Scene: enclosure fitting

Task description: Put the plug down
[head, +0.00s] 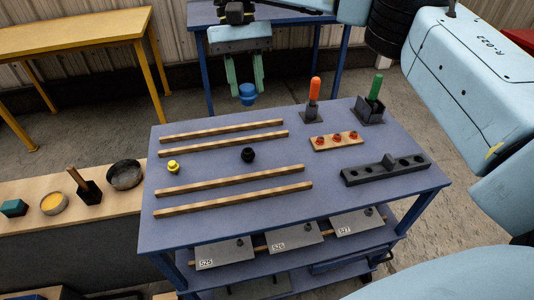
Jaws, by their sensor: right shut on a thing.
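My right gripper (246,88) is at the top middle of the head view, beyond the far edge of the blue-grey table (230,222). Its green fingers point down and are shut on a blue plug (247,93), held in the air clear of the tabletop. A yellow plug (173,167) and a black plug (248,155) stand apart on the table between the wooden rails (235,179). My left gripper is not in view.
A wooden block with red pieces (335,141), a dark bar with holes (385,170), and orange-handled (314,90) and green-handled (376,88) tools occupy the table's right side. Numbered panels (295,237) lie on the shelf below. The table's front strip is clear.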

